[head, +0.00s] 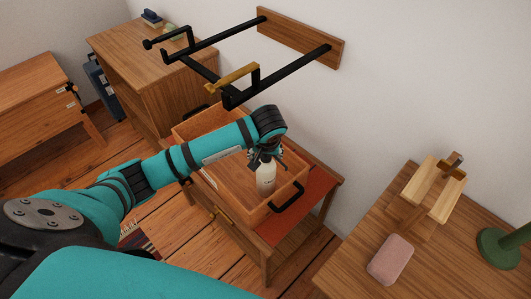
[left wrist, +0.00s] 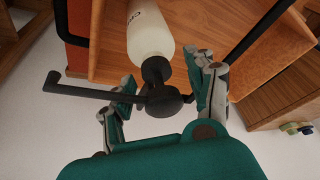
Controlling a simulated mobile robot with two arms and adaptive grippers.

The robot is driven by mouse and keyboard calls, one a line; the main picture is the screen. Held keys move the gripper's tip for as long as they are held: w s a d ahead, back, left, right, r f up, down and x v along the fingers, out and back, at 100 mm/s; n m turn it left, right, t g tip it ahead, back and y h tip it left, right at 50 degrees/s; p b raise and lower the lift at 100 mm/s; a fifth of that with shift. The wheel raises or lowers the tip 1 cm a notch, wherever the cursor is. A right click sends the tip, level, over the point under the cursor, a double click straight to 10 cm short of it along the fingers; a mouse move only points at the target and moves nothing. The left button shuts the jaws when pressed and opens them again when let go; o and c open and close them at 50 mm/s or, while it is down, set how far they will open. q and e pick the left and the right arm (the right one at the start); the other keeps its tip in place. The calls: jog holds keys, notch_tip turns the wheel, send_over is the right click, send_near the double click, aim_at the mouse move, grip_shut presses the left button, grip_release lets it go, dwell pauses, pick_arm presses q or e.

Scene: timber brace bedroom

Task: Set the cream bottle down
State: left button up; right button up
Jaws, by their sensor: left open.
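The cream bottle (head: 265,177), white with a black pump top, is upright in a wooden tray (head: 238,180) on a small table. Its base appears to rest on the tray floor near the black-handled end. In the left wrist view the bottle (left wrist: 150,38) shows dark lettering and its black pump. My left gripper (head: 264,156) is at the bottle's top. In the left wrist view its open fingers (left wrist: 166,95) are on either side of the pump, with gaps visible. My right gripper is not in view.
A wall rack with black bars (head: 290,75) hangs above and behind the tray. The small table's red top (head: 318,188) shows right of the tray. A wooden desk at right holds a pink soap-like block (head: 391,260), a wooden stand (head: 432,190) and a green base (head: 503,247).

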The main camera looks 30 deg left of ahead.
pick_arm(q)
jog(key=shift+r, duration=0.15)
jog(key=v, duration=1.2)
jog(key=shift+d, duration=0.15)
